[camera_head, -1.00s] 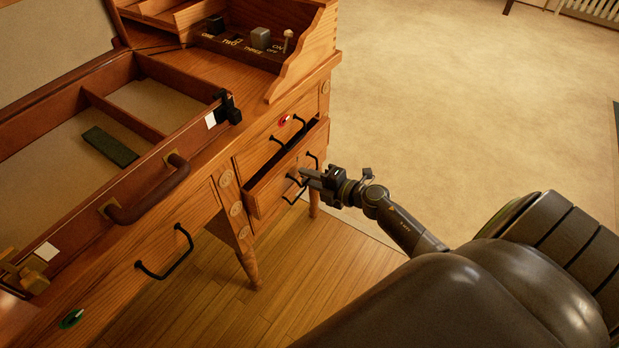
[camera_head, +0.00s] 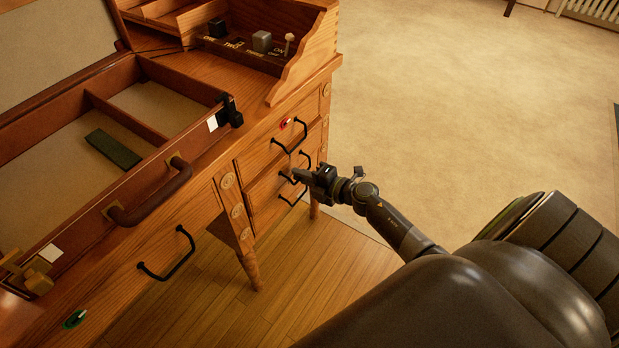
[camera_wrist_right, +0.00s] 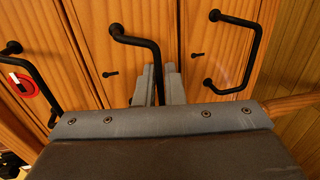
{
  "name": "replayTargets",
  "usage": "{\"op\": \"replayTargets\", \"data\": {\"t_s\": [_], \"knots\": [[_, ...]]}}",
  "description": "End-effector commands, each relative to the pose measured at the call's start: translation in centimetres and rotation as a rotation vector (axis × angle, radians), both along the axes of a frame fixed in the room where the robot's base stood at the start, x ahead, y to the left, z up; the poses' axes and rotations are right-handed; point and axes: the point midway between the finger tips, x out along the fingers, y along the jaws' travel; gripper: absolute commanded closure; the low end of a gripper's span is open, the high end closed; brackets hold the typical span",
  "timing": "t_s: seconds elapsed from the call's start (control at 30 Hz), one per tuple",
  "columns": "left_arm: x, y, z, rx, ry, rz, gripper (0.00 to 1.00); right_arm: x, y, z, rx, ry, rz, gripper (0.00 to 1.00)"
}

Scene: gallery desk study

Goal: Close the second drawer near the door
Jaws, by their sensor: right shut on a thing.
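The second drawer (camera_head: 268,188) is in the right-hand pedestal of the wooden desk, below the drawer with the red ring. Its front looks about flush with the desk, with no open inside showing. My right gripper (camera_head: 299,176) is at this drawer's front. In the right wrist view, its grey fingers (camera_wrist_right: 157,88) are shut on the drawer's black bar handle (camera_wrist_right: 140,42). The fingers hide part of the bar. My left gripper is not in view.
The upper drawer's handle (camera_wrist_right: 38,75) and red ring (camera_wrist_right: 20,85) are on one side, a lower drawer's handle (camera_wrist_right: 240,60) on the other. An open case (camera_head: 50,190) lies on the desktop. Open floor (camera_head: 450,100) lies right of the desk.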

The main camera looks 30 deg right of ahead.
Motion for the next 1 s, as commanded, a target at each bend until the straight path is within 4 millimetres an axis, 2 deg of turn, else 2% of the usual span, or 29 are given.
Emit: {"op": "replayTargets", "data": {"t_s": [0.13,0.43,0.47,0.57,0.87,1.0], "knots": [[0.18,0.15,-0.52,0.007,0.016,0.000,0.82,1.36,0.55,0.15,0.000,0.000,-0.002,1.00],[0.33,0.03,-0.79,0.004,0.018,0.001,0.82,1.56,0.61,0.17,0.000,-0.002,-0.002,1.00],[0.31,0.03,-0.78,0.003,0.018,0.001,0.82,1.57,0.62,0.18,0.000,-0.002,-0.002,0.87],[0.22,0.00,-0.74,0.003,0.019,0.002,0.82,1.54,0.63,0.16,0.000,-0.002,-0.002,0.76],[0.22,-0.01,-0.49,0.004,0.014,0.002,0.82,1.50,0.64,0.20,0.001,-0.003,0.000,0.76],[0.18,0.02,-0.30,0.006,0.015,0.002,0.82,0.82,0.34,0.33,-0.001,-0.001,-0.001,0.76]]}}
